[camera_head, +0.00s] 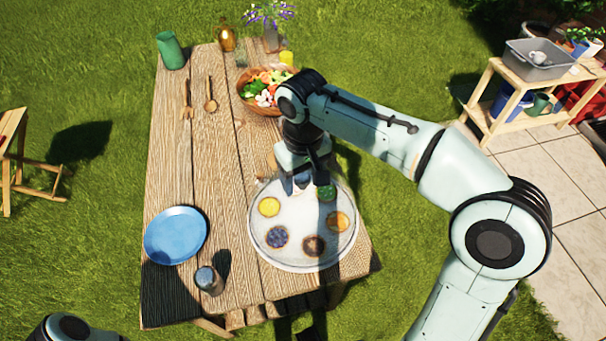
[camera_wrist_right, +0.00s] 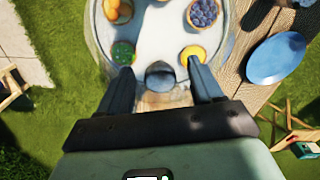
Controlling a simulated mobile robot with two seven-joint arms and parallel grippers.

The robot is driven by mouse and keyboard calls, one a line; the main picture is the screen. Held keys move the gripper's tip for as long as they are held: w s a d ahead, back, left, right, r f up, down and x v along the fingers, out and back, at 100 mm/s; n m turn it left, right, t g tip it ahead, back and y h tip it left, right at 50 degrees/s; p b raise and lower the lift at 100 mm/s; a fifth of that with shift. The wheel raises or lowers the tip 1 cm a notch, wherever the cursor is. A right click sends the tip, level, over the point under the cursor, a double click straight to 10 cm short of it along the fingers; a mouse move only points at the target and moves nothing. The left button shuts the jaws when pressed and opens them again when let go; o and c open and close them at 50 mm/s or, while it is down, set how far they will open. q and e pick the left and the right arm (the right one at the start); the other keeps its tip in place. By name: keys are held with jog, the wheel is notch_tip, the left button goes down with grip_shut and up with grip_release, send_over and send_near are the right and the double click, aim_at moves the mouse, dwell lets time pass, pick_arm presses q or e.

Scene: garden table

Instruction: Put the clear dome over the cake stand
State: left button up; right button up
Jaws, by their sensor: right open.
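The cake stand (camera_head: 293,222) is a round pale plate near the table's front right, bearing several small coloured tarts. The clear dome (camera_wrist_right: 160,76) is see-through with a dark grey knob. It appears to sit over the stand, its faint rim circling the plate; whether it rests fully level I cannot tell. My right gripper (camera_wrist_right: 160,68) is open, with one finger on each side of the knob and a gap to both. In the head view this gripper (camera_head: 306,180) is above the stand's back part and hides some of it. My left gripper is out of view.
A blue plate (camera_head: 176,235) and a dark cup (camera_head: 208,280) are left of the stand. A salad bowl (camera_head: 263,92), wooden utensils (camera_head: 210,95), a green pitcher (camera_head: 170,50) and a vase (camera_head: 271,38) stand further back. The table's middle left is clear.

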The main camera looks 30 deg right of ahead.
pick_arm(q)
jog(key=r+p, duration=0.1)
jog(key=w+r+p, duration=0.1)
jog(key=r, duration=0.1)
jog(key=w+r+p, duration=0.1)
jog(key=p, duration=0.1)
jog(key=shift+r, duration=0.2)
pick_arm(e)
notch_tip(320, 180, up, 14)
jog(key=shift+f, duration=0.25)
